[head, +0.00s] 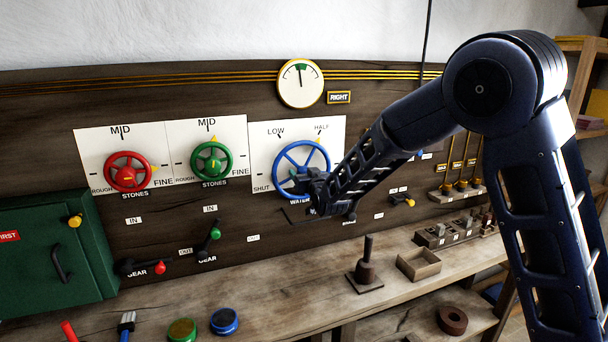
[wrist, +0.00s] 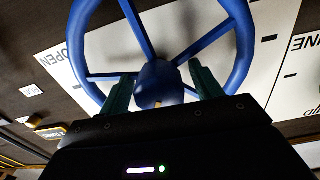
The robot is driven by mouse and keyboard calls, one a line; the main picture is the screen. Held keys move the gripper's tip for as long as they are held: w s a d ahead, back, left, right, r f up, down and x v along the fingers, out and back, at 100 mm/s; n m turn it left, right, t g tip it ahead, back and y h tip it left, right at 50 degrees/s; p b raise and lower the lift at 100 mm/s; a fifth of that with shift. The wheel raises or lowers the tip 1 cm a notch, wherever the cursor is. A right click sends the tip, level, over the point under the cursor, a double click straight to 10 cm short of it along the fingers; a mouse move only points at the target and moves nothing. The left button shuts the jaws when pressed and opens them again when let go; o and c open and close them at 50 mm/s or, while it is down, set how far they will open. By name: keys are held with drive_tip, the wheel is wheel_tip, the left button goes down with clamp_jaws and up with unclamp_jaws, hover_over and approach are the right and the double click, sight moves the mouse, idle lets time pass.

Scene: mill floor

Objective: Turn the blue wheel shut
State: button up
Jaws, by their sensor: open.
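The blue wheel (head: 276,166) is mounted upright on a white plate (head: 262,135) on the dark wooden panel. The plate reads SHUT at lower left, LOW and HALF above, and WATER below. OPEN shows in the wrist view. I cannot tell which mark the wheel points to. My gripper (head: 304,182) is in front of the wheel's lower part. In the wrist view the wheel's hub (wrist: 157,82) and spokes show, and my open gripper (wrist: 161,76) has one green finger on each side of the hub. I cannot tell whether the fingers touch the wheel.
A red wheel (head: 127,172) and a green wheel (head: 211,161) are to the left on their own plates. A dial (head: 300,83) is above. Below is a wooden bench (head: 255,285) with a dark peg stand (head: 366,270) and an open box (head: 419,265). A green cabinet (head: 45,255) stands at far left.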

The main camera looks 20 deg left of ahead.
drive_tip(key=shift+w+a, duration=0.2)
drive_tip(key=shift+w, duration=0.05)
drive_tip(key=shift+c, duration=0.5)
drive_tip(key=c, duration=0.9)
